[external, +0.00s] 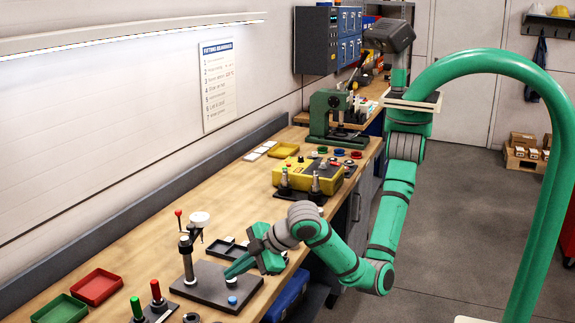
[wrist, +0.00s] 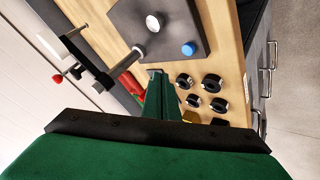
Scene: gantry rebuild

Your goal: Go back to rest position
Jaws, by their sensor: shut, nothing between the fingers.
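My green arm reaches from the right over the wooden workbench (external: 150,232) in the external view. My gripper (external: 232,271) is shut and empty, low above a dark base plate (external: 211,292) at the near part of the bench. In the wrist view the closed fingers of my gripper (wrist: 158,82) point away from the camera. The plate also shows there (wrist: 175,18), with a blue cap (wrist: 189,48) and a pale round piece (wrist: 152,23) on it. Whether the fingers touch the plate, I cannot tell.
An upright post (external: 187,262) with a white-topped head stands by the plate. Red (external: 97,287) and green (external: 60,309) trays lie left, a yellow case (external: 300,174) and green press (external: 335,118) farther back. Several black rings (wrist: 193,101) lie on the bench.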

